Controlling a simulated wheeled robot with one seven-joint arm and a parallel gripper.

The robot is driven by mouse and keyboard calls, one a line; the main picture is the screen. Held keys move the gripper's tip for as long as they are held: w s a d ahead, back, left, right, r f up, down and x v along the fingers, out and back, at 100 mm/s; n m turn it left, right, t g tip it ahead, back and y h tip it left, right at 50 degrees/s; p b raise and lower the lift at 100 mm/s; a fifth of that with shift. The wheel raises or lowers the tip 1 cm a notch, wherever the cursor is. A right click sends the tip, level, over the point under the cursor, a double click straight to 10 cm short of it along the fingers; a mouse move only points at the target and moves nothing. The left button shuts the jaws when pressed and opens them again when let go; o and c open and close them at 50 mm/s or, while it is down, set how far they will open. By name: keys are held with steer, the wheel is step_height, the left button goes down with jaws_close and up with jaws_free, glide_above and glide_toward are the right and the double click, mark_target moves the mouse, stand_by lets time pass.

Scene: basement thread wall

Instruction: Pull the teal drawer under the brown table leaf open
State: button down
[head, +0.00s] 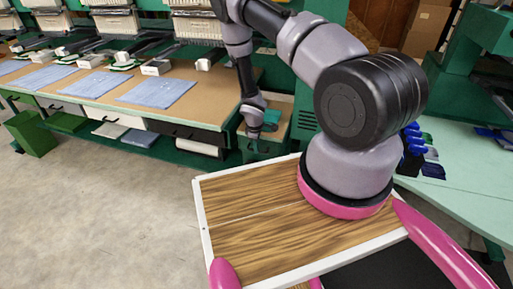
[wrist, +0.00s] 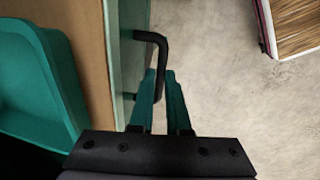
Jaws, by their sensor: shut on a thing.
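The teal drawer front (wrist: 134,25) runs along the edge of the brown table leaf (wrist: 86,40) in the wrist view. A black bar handle (wrist: 150,36) stands out from it. My gripper (wrist: 161,74) has two teal fingers, one on each side of the handle's bar, and is shut on it. In the head view my gripper (head: 252,146) is small and dark, at the green unit's front below the leaf. The arm partly hides the drawer there. I cannot tell whether the drawer is pulled out at all.
A teal bin (wrist: 62,75) sits on the leaf beside my gripper. A long workbench (head: 190,75) with folded blue cloths stands at the left in the head view. A green-topped table (head: 465,185) is at the right. The concrete floor (head: 110,215) in front of the bench is clear.

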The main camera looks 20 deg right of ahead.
steer(key=shift+w+d+r, duration=0.1)
steer(key=shift+w, duration=0.05)
steer(key=s+a, duration=0.7)
steer(key=s, duration=0.2)
steer(key=shift+s, duration=0.4)
steer(key=shift+a, duration=0.1)
steer(key=c, duration=0.9)
jaws_free()
steer(key=r, duration=0.3)
steer(key=s+r, duration=0.1)
steer(key=r, duration=0.3)
steer(key=a+r, duration=0.1)
steer(key=r, duration=0.2)
steer(key=shift+s+r, duration=0.25)
steer(key=shift+r, duration=0.1)
